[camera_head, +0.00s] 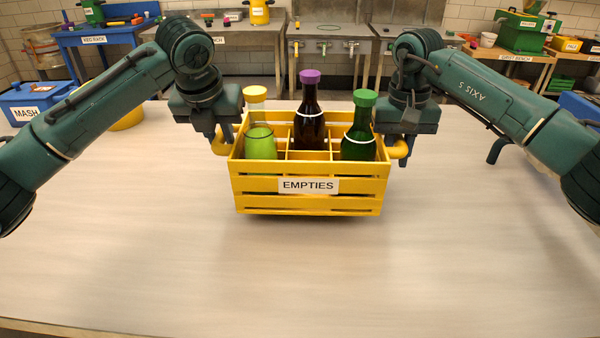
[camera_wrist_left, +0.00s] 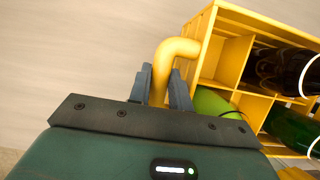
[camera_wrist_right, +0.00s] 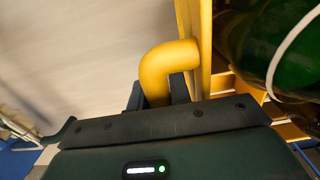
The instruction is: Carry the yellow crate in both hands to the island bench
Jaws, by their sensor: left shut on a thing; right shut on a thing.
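The yellow crate (camera_head: 306,203) with an EMPTIES label is in the middle of the head view, over a pale bench top (camera_head: 300,275). A shadow shows under it; I cannot tell surely whether it touches. It holds a light green bottle with a pale yellow cap (camera_head: 260,142), a dark brown bottle with a purple cap (camera_head: 309,120) and a green bottle with a green cap (camera_head: 359,135). My left gripper (camera_head: 220,140) is shut on the crate's left handle (camera_wrist_left: 172,62). My right gripper (camera_head: 400,142) is shut on its right handle (camera_wrist_right: 160,70). The crate looks level.
The bench top is bare in front and to both sides of the crate. A blue MASH bin (camera_head: 30,102) stands at the far left, and a yellow round thing (camera_head: 128,119) is partly behind my left arm. Behind are a blue table (camera_head: 100,40), a steel counter (camera_head: 240,38) and a wooden bench (camera_head: 510,57).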

